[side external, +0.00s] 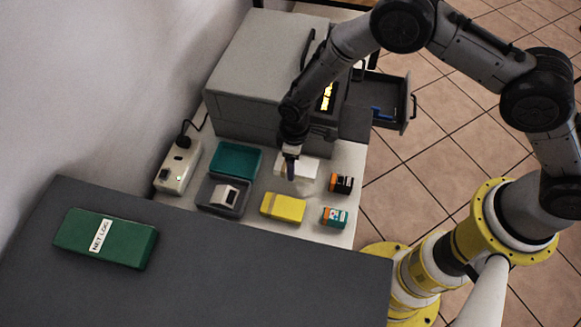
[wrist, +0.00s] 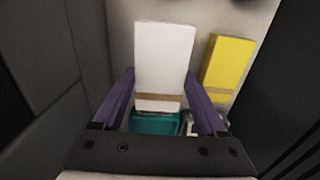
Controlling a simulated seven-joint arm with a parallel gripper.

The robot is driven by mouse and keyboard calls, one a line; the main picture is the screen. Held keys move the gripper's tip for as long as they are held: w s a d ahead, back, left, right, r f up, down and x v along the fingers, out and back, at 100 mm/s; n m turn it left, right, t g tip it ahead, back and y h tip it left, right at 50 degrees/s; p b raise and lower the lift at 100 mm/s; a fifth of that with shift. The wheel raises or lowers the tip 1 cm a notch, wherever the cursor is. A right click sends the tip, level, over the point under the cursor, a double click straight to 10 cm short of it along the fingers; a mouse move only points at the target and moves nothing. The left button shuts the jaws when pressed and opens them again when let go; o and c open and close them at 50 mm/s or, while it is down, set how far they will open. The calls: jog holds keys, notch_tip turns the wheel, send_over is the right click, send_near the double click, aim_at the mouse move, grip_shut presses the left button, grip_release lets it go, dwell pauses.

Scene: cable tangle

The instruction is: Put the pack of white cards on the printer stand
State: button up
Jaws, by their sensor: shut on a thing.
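The pack of white cards (side external: 303,167) has a brown band, seen in the wrist view (wrist: 163,55). My gripper (side external: 291,172) points down at it, and its purple fingers (wrist: 160,76) are shut on the pack's two sides. The pack is at or just above the light tabletop; I cannot tell whether it touches. A large grey box-shaped unit (side external: 255,75) stands behind, partly hidden by my arm. I cannot tell for sure which surface is the printer stand.
A yellow pack (side external: 283,207) lies close by, with two small boxes (side external: 341,183) (side external: 334,217) to its right. A teal tray (side external: 235,160), a grey tray (side external: 212,207) and a power strip (side external: 178,166) are left. An open drawer (side external: 388,103) juts out. A green case (side external: 106,238) lies on a dark surface (side external: 220,285).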

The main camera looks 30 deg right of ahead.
jog(key=shift+w+a+f, duration=0.2)
jog(key=shift+w+f, duration=0.15)
jog(key=shift+f, duration=0.05)
jog(key=shift+w+a+f, duration=0.1)
jog(key=shift+w+f, duration=0.05)
jog(key=shift+f, duration=1.6)
jog(key=shift+f, duration=0.1)
jog(key=o, duration=1.4)
notch_tip(320, 180, up, 12)
jog(key=shift+r, duration=0.1)
